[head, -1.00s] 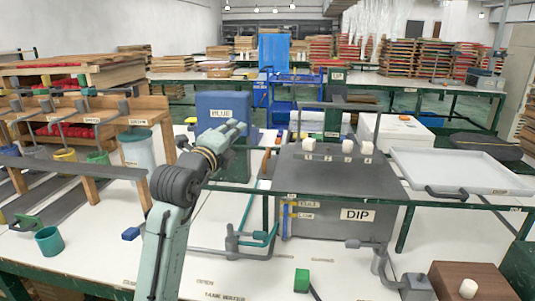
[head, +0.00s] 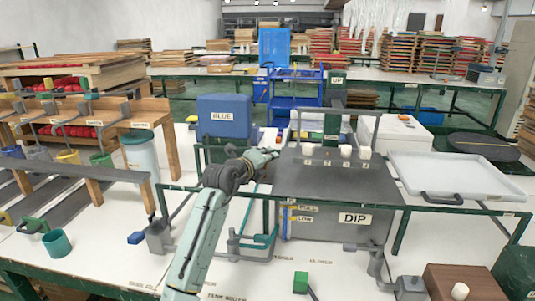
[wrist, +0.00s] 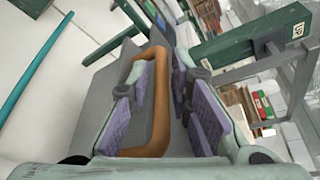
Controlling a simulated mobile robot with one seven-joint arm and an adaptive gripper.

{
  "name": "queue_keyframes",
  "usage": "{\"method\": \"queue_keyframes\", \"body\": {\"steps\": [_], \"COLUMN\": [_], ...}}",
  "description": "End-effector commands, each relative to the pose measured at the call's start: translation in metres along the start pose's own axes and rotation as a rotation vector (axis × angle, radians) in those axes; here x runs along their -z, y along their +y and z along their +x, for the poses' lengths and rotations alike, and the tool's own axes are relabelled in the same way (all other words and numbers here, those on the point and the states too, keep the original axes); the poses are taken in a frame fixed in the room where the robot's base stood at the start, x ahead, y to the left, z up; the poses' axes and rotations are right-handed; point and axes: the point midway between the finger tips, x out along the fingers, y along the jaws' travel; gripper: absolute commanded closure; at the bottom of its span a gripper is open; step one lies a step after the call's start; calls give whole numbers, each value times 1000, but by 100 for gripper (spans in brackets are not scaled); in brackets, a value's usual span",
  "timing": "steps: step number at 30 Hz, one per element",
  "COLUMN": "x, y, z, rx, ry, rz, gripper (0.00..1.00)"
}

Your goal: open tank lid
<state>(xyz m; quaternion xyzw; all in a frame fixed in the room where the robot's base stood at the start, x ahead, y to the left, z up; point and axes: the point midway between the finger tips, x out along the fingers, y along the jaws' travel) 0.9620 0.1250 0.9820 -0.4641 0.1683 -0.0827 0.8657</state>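The grey tank marked DIP (head: 330,222) stands on the white table, with a flat dark grey lid (head: 345,188) lying shut on top. My gripper (head: 264,156) is at the lid's left edge in the head view. In the wrist view my gripper (wrist: 160,112) is open, its purple-padded fingers apart on both sides of an orange-brown U-shaped handle (wrist: 160,100). The handle lies between the fingers; I cannot tell whether either pad touches it. In the head view my gripper hides the handle.
Several white knobs (head: 346,152) stand in a row behind the lid, under a grey frame. A blue box marked BLUE (head: 223,117) stands behind left. A white tray (head: 455,177) is at right. Green rails (head: 450,210) run along the front.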

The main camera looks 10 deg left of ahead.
Motion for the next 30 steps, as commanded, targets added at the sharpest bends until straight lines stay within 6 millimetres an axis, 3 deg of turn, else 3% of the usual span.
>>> {"method": "queue_keyframes", "body": {"steps": [10,19,30], "x": [0,0,0], "y": [0,0,0], "z": [5,4,4], "rx": [1,1,1], "ry": [-1,-1,-1], "rz": [1,0,0], "gripper": [81,100,100]}}
